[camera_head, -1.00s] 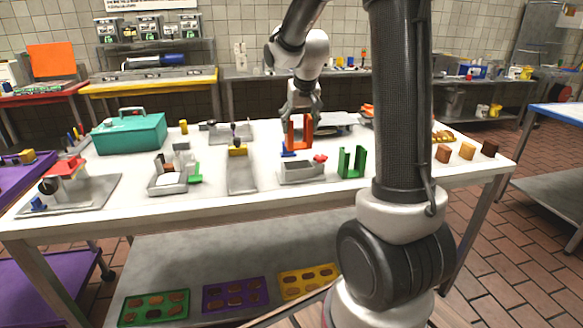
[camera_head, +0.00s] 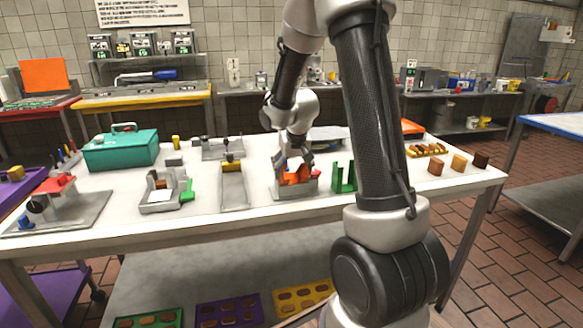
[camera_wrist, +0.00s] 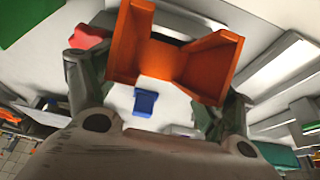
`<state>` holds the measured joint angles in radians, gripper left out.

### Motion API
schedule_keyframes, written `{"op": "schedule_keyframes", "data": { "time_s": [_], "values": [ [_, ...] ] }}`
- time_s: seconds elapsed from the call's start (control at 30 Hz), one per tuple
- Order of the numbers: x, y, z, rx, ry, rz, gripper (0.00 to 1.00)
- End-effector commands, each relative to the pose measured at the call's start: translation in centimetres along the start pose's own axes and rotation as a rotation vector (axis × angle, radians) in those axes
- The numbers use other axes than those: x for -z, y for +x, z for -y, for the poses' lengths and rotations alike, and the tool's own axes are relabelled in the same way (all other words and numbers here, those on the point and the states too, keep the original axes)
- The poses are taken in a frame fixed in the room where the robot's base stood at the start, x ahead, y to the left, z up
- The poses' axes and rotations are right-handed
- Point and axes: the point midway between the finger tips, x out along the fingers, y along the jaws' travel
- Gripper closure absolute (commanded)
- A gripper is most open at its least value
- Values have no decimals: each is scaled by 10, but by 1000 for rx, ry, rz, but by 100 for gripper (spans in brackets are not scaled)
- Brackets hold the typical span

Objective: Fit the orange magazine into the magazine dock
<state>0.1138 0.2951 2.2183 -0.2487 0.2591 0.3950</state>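The orange magazine (camera_head: 298,177) is a U-shaped piece between the fingers of my gripper (camera_head: 295,164). In the wrist view the magazine (camera_wrist: 160,60) fills the upper middle, with a finger against each outer side. My gripper appears shut on it. The grey magazine dock (camera_head: 297,190) is on the white table directly below. The magazine is at or just over the dock; I cannot tell whether it is seated. In the wrist view a red knob (camera_wrist: 90,38) shows beside the magazine, and most of the dock is hidden behind it.
A green U-shaped magazine (camera_head: 344,178) stands close right of the dock. A grey tray with a yellow part (camera_head: 233,185) is to the left. A blue piece (camera_wrist: 145,102) lies near the magazine in the wrist view. A teal box (camera_head: 121,150) stands at the back left.

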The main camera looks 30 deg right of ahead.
Motion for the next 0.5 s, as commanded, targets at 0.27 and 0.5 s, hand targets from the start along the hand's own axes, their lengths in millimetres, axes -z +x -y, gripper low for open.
{"op": "schedule_keyframes", "data": {
  "time_s": [0.27, 0.5],
  "values": [
    [3, -2, 0, 1, 0, -8, 7],
    [5, -17, 0, 2, 2, -15, 7]
  ]
}}
